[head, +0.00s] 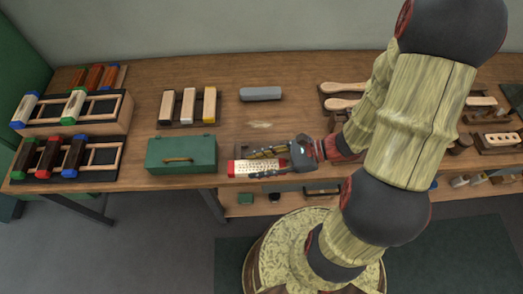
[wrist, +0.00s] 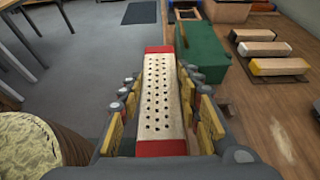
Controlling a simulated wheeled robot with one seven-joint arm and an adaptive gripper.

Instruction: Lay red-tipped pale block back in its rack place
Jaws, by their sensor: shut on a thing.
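The red-tipped pale block (head: 258,167) is held lengthwise in my gripper (head: 275,160), above the table's front edge. In the wrist view the block (wrist: 160,100) shows a pale face with rows of dark holes and a red band at each end. The fingers of my gripper (wrist: 162,110) close on its two long sides. The rack with pale blocks (head: 112,125) stands at the table's left. It holds a blue-tipped pale block (head: 25,108) and a green-tipped pale block (head: 75,104). A gap shows between these two, and a dark open place lies right of the green-tipped one.
In front stands a rack (head: 104,172) of dark blocks with coloured tips. A green box (head: 181,154) stands between the racks and my gripper. Behind it, a tray holds several bars (head: 188,106), beside a grey block (head: 260,93). The table (head: 135,100) is clear between.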

